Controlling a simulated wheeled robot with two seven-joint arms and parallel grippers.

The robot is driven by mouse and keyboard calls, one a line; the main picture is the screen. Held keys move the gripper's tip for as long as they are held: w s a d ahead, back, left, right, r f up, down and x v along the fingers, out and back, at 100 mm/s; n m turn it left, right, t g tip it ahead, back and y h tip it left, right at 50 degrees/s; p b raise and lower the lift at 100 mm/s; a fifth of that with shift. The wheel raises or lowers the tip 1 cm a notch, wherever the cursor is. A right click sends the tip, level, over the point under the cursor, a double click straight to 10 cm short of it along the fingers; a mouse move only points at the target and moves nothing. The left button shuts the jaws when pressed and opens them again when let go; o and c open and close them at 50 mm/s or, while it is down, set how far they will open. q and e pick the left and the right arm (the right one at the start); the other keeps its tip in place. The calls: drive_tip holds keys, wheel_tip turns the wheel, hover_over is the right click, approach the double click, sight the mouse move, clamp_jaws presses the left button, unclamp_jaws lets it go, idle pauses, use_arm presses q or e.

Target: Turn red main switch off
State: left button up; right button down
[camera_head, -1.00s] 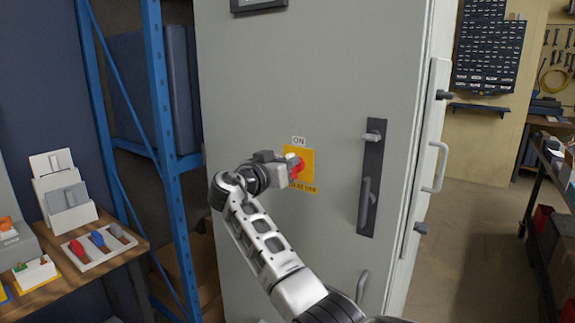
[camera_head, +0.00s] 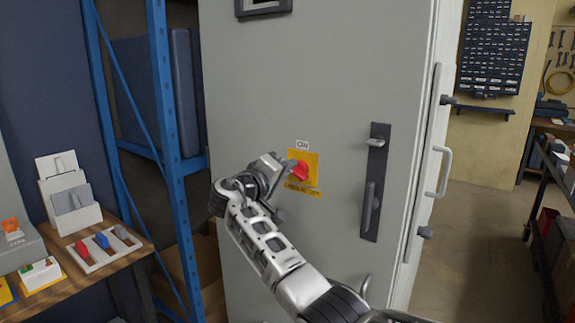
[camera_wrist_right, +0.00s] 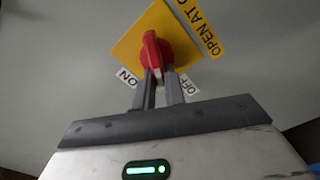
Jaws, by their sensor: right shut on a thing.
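The red main switch (camera_head: 301,171) sits on a yellow plate (camera_head: 312,160) on the grey cabinet door. It also shows in the right wrist view (camera_wrist_right: 168,50). An ON label (camera_head: 302,145) is above the plate in the head view. In the wrist view the ON label (camera_wrist_right: 127,77) is left of my fingers and the OFF label (camera_wrist_right: 189,85) right of them. My right gripper (camera_head: 288,168) is shut on the red handle, which points between the two labels. The fingers (camera_wrist_right: 158,82) hide the handle's end. My left gripper is not in view.
The grey cabinet (camera_head: 345,90) has a black lever latch (camera_head: 374,185) right of the switch. A blue shelf frame (camera_head: 165,130) stands at left. A wooden bench (camera_head: 100,270) with coloured handles on a tray is at lower left. Floor is open at right.

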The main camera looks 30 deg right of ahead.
use_arm(q)
drive_tip(key=p, duration=0.1)
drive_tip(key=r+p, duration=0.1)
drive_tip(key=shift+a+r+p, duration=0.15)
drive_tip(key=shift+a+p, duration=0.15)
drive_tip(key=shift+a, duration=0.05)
use_arm(e)
drive_tip(key=n, duration=0.5)
drive_tip(key=shift+w+f+n, duration=0.1)
drive_tip(key=shift+f+n, duration=0.2)
drive_tip(key=shift+f, duration=0.1)
drive_tip(key=c, duration=1.5)
unclamp_jaws()
drive_tip(key=shift+o, duration=0.2)
